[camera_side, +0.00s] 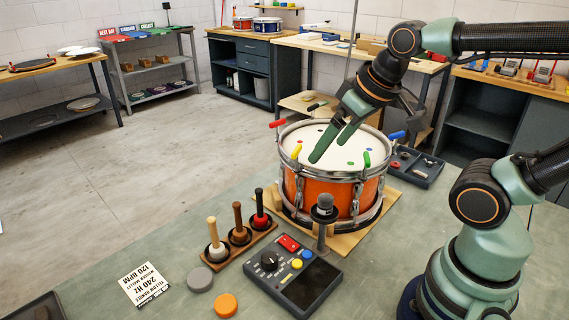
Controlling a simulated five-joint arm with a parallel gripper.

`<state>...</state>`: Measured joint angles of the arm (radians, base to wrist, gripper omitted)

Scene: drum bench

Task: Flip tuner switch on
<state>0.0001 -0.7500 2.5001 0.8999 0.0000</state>
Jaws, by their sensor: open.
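The tuner (292,277) is a dark grey box on the bench in front of the drum. It has a black knob (269,260), a red switch (289,243), small blue and yellow buttons and a dark screen; whether the switch is on or off is too small to tell. My gripper (318,158) is open and empty, with its green fingers pointing down and left over the white head of the orange drum (332,190). It is behind and above the tuner, well apart from it. Whether the fingertips touch the drumhead I cannot tell.
A microphone-like post (324,208) stands between tuner and drum. A wooden rack (238,240) holds three upright mallets left of the tuner. Grey (199,279) and orange discs (224,305) and a printed card (145,285) lie front left. A parts tray (418,167) sits behind right.

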